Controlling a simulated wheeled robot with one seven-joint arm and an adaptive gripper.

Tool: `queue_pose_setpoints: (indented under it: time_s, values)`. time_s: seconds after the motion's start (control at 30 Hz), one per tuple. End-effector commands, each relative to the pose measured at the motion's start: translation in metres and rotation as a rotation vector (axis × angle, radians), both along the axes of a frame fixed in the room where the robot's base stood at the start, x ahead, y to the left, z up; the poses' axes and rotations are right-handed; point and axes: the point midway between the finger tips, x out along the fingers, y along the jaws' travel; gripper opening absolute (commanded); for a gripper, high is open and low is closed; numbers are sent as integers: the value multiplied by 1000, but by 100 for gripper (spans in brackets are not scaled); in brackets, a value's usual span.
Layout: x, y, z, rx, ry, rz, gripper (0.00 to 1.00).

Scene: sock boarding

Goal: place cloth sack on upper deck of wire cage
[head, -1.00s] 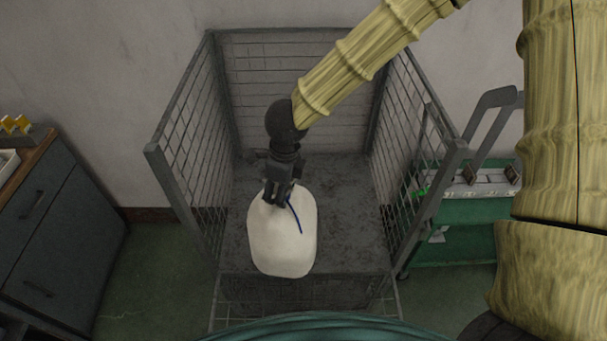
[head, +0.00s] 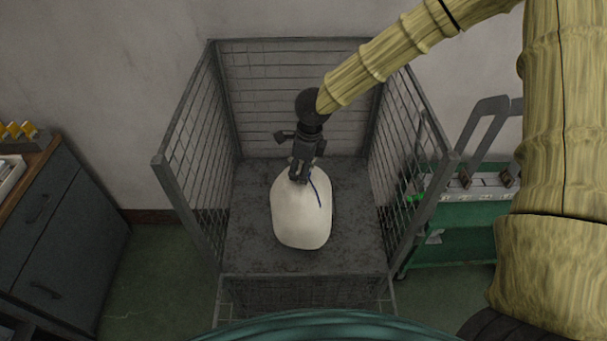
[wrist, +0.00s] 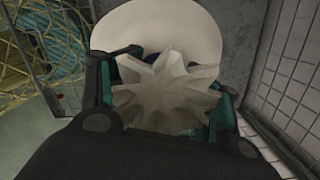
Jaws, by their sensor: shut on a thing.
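The cloth sack (head: 301,215) is off-white and rounded, with a dark blue cord hanging at its neck. In the head view it is over the grey upper deck (head: 252,243) of the wire cage (head: 197,155), inside the side walls. My gripper (head: 299,178) is shut on the sack's neck from above. The wrist view shows the gathered, pleated top of the sack (wrist: 165,92) between my fingers. I cannot tell whether the sack's bottom touches the deck.
The cage has mesh walls at left, right and back, and its front is open. A dark drawer cabinet (head: 65,235) stands at left. A green cart (head: 465,235) with a grey handle stands at right. Bare deck shows around the sack.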

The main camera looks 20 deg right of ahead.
Motion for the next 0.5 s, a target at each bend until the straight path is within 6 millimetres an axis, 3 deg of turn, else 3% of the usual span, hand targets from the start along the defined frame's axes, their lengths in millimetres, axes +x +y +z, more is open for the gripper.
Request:
queue_pose_setpoints:
  time_s: [0.1,0.5]
  values:
    - [7,-6,1,0,-1,-3,0]
    - [5,-5,-33,-1,0,0,0]
